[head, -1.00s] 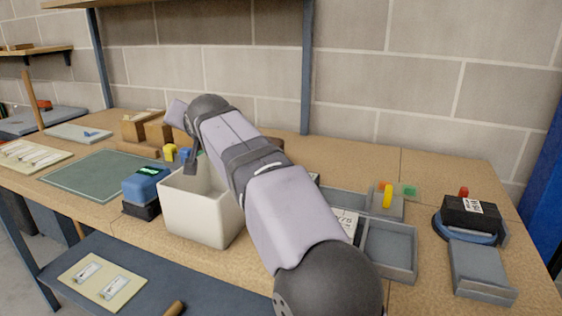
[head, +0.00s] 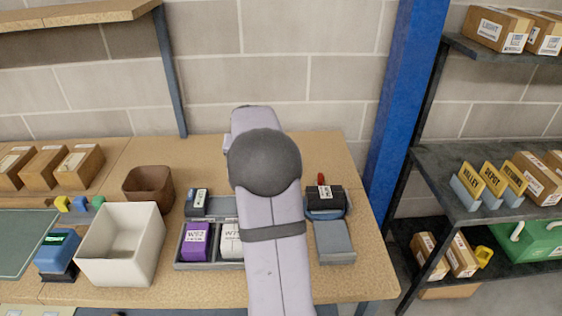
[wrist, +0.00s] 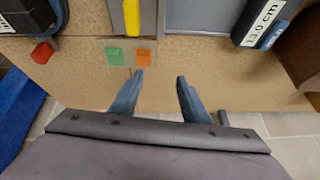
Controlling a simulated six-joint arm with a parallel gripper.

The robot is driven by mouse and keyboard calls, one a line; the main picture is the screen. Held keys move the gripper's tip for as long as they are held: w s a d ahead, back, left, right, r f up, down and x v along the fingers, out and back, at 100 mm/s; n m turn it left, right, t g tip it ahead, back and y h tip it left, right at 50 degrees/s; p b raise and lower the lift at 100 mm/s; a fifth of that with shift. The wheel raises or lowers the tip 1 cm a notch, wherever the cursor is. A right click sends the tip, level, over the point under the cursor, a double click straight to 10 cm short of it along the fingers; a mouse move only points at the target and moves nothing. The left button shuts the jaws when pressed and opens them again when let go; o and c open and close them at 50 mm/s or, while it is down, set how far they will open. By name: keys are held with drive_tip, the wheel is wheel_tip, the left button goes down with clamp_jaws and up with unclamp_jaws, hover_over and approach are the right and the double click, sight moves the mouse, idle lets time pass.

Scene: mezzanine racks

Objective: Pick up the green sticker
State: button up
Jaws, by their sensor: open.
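The green sticker (wrist: 114,57) lies flat on the wooden bench in the wrist view, left of an orange sticker (wrist: 143,57). The two lie side by side with a narrow gap. My gripper (wrist: 160,79) is open and empty above the bench. Its fingertips are apart, to the right of and below the green sticker in the wrist view; the left fingertip is close to the orange sticker. In the head view my arm hides both stickers and the gripper's fingers.
A yellow piece (wrist: 131,17) stands just beyond the stickers. A red piece (wrist: 42,53) lies left of them. The grey tray (head: 183,262) holds a purple box (head: 197,240). A black device (head: 324,196) sits right of my arm. Bare bench lies around the fingers.

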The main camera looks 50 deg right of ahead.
drive_tip(key=s+d+f+g+p, duration=0.1)
drive_tip(key=s+d+g+p, duration=0.1)
drive_tip(key=s+d+p, duration=0.45)
drive_tip(key=shift+s+a+f+p+x, duration=0.15)
drive_tip(key=shift+p+x, duration=0.3)
drive_tip(key=shift+x, duration=0.7)
drive_tip(key=shift+s+a+p+x, duration=0.15)
drive_tip(key=shift+p+x, duration=0.3)
drive_tip(key=shift+x, duration=0.75)
drive_tip(key=shift+a+f+p+x, duration=0.1)
drive_tip(key=shift+p+x, duration=0.35)
drive_tip(key=shift+x, duration=0.7)
drive_tip(key=shift+r, duration=0.1)
drive_tip(key=shift+c, duration=0.7)
drive_tip(key=c, duration=0.7)
